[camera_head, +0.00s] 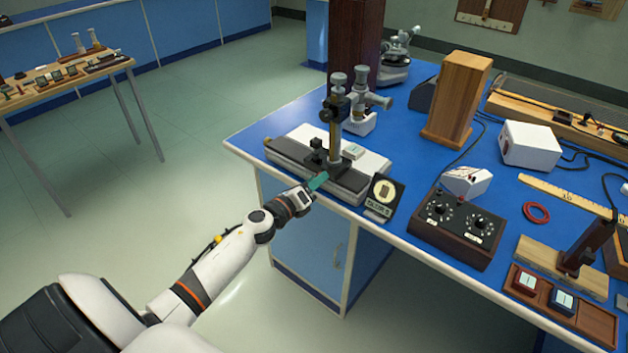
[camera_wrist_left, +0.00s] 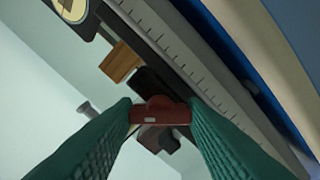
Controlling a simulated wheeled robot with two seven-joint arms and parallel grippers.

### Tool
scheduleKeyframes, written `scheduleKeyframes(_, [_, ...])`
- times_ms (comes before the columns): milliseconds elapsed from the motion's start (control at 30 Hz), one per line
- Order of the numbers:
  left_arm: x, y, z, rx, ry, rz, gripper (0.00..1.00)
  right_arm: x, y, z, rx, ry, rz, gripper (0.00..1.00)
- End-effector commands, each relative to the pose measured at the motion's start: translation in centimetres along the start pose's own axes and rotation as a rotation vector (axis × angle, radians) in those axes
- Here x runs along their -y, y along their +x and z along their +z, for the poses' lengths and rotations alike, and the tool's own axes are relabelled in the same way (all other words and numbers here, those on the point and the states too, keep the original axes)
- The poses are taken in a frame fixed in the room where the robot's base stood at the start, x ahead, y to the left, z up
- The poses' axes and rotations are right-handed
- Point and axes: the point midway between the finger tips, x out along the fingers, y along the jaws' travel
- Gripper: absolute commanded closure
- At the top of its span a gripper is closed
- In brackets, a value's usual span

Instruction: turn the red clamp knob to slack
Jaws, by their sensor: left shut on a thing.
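The red clamp knob (camera_wrist_left: 160,110) sits between the two green fingers of my left gripper (camera_wrist_left: 162,118) in the left wrist view. The fingers are shut on it from both sides. The knob looks dark red with a lobed edge and a small pale mark. In the head view my left gripper (camera_head: 318,182) reaches the front of the grey rail (camera_head: 345,184), at the foot of the microscope post (camera_head: 336,140). The knob is hidden there by the gripper. The scale edge of the rail (camera_wrist_left: 200,75) runs diagonally past the knob in the wrist view. My right gripper is not in view.
A control box with dials (camera_head: 457,228), a wooden block (camera_head: 457,100) and a white box (camera_head: 530,145) stand farther right. Open floor (camera_head: 200,130) lies left of the blue bench.

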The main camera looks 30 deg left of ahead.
Motion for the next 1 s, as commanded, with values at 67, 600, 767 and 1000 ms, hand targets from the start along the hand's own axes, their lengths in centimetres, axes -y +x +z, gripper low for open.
scheduleKeyframes(67, [-0.1, 0.0, -0.1, -0.001, -0.075, -0.001, 0.85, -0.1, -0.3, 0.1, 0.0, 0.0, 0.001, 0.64])
scheduleKeyframes(600, [0.0, 0.0, -0.2, -0.002, -0.562, -0.001, 0.85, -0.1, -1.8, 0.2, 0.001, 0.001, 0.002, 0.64])
scheduleKeyframes(767, [-0.1, 0.0, -0.2, -0.002, -0.668, 0.0, 0.85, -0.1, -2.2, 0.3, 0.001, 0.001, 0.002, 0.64])
scheduleKeyframes(1000, [0.0, 0.0, -0.1, -0.002, -0.768, -0.001, 0.85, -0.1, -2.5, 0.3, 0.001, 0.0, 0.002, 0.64])
